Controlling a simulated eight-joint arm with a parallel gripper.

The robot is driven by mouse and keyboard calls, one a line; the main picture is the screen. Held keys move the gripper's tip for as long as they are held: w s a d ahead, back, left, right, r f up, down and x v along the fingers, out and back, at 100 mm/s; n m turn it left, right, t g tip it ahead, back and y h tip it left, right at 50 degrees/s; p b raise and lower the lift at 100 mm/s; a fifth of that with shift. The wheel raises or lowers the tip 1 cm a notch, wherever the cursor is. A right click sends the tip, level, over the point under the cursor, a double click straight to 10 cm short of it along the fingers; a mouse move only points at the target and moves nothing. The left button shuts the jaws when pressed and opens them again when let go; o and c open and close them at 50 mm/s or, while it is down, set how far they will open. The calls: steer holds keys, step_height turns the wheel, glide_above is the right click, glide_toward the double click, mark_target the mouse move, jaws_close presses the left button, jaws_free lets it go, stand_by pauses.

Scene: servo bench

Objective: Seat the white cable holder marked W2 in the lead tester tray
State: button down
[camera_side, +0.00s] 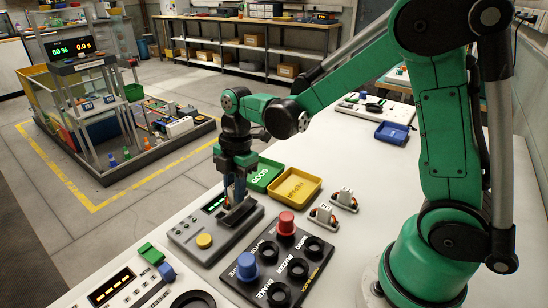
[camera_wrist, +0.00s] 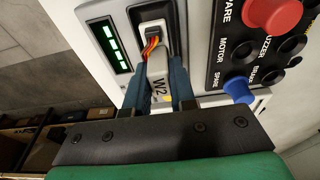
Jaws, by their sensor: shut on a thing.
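My gripper (camera_wrist: 161,82) is shut on the white cable holder marked W2 (camera_wrist: 159,88), with one blue finger on each side of it. Orange, red and dark wires run from the holder to a light connector end (camera_wrist: 152,28) over the black tray (camera_wrist: 138,14) of the lead tester. I cannot tell whether the holder touches the tray floor. In the side view my gripper (camera_side: 234,192) points down over the tray end of the grey lead tester (camera_side: 193,238); the holder is mostly hidden there. The tester's green bar display (camera_wrist: 113,48) is lit.
A black button panel (camera_side: 262,245) with a red button (camera_side: 286,222) and blue button (camera_side: 247,265) stands beside the tester. Two other white holders (camera_side: 322,215) (camera_side: 344,199) stand to the right. Behind are a green GOOD tray (camera_side: 262,176) and a yellow tray (camera_side: 312,196).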

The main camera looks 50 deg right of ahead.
steer(key=shift+f, duration=1.1)
stand_by(2.3)
steer(key=c, duration=0.7)
jaws_free()
steer(key=shift+o, duration=0.2)
steer(key=shift+r, duration=0.15)
steer(key=shift+d+r, duration=0.2)
steer(key=shift+r, duration=1)
steer(key=shift+d+r, duration=0.2)
steer(key=shift+r, duration=0.95)
steer(key=shift+r, duration=0.1)
steer(key=shift+r, duration=1.9)
